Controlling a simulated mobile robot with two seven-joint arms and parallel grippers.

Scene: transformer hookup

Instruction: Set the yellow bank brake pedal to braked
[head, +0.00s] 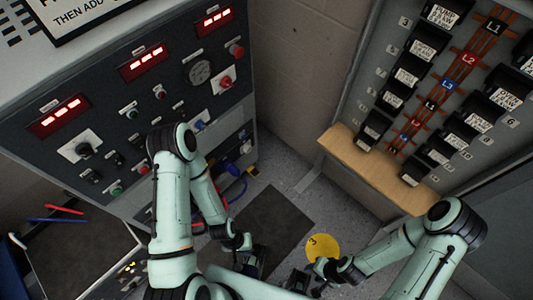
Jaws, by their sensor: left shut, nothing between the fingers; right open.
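I cannot make out a pedal with certainty in the head view. A flat yellow disc (323,247) with a dark mark lies on the grey floor, close to my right gripper. My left gripper (250,262) is low at the bottom centre, over the dark mat's near end, shut and with nothing seen in it. My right gripper (316,277) is open, just below the yellow disc in the picture. Both fingertips are small and dark here, and my own arms hide part of the floor around them.
A dark control panel (110,115) with red displays, knobs and a gauge stands at the left. An open grey cabinet (352,100) with labelled black blocks and a wooden ledge (375,172) stands at the right. A dark mat (270,220) lies between. Tools lie on a worktop (85,262) lower left.

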